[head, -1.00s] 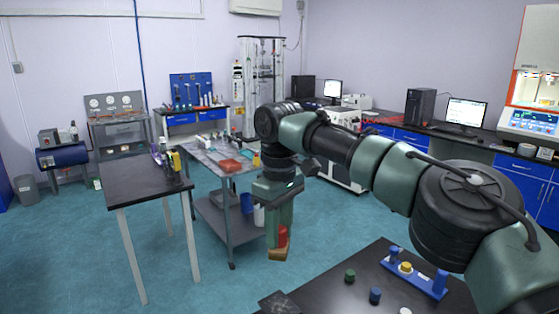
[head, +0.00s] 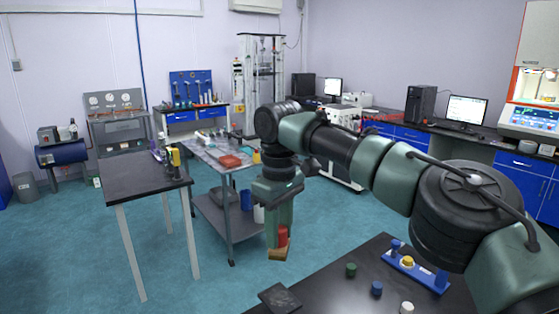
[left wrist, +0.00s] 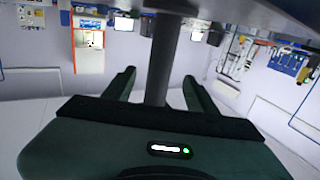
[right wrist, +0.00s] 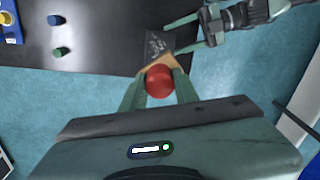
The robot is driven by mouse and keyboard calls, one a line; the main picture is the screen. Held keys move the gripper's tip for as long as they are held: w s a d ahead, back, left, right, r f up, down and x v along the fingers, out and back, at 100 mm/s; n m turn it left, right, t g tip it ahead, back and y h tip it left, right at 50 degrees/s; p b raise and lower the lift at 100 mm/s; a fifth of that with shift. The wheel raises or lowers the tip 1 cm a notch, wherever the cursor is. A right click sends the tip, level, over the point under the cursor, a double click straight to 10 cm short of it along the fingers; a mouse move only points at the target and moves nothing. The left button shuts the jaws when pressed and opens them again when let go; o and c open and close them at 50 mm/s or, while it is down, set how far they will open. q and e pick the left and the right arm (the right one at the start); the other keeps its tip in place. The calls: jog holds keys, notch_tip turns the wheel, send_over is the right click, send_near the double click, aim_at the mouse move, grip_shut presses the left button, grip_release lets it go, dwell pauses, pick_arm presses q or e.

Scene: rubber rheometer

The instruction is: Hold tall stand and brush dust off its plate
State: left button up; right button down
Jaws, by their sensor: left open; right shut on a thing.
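The tall stand's dark plate (head: 279,298) is over the near table's left corner. In the right wrist view the plate (right wrist: 158,46) bears pale specks of dust. The stand's grey post (left wrist: 164,62) stands between the fingers of my left gripper (left wrist: 158,88), which is open around it. The left gripper also shows in the right wrist view (right wrist: 184,38), beside the plate. My right gripper (head: 279,228) is shut on a brush with a red handle (head: 282,236) and tan bristles (head: 278,254). The bristles are near the plate's edge; I cannot tell whether they touch.
The near table (head: 335,285) holds a green cap (head: 351,270), a blue cap (head: 376,288), a white cap (head: 406,307) and a blue rack (head: 420,272). Another black table (head: 140,180) and a grey cart (head: 232,215) stand farther off, with open floor between.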

pick_arm(q)
jog(key=b+x, duration=0.2)
jog(key=x, duration=0.2)
jog(key=shift+w+d+f, duration=0.1)
jog(key=shift+w+d, duration=0.1)
jog(key=shift+w, duration=0.05)
pick_arm(e)
notch_tip(320, 180, down, 3)
jog(key=shift+r, duration=0.1)
pick_arm(q)
jog(key=shift+w+d+b, duration=0.25)
jog(key=shift+w+b, duration=0.1)
jog(key=shift+w, duration=0.2)
pick_arm(e)
jog(key=shift+f, duration=0.25)
pick_arm(q)
grip_shut()
dwell(0.7)
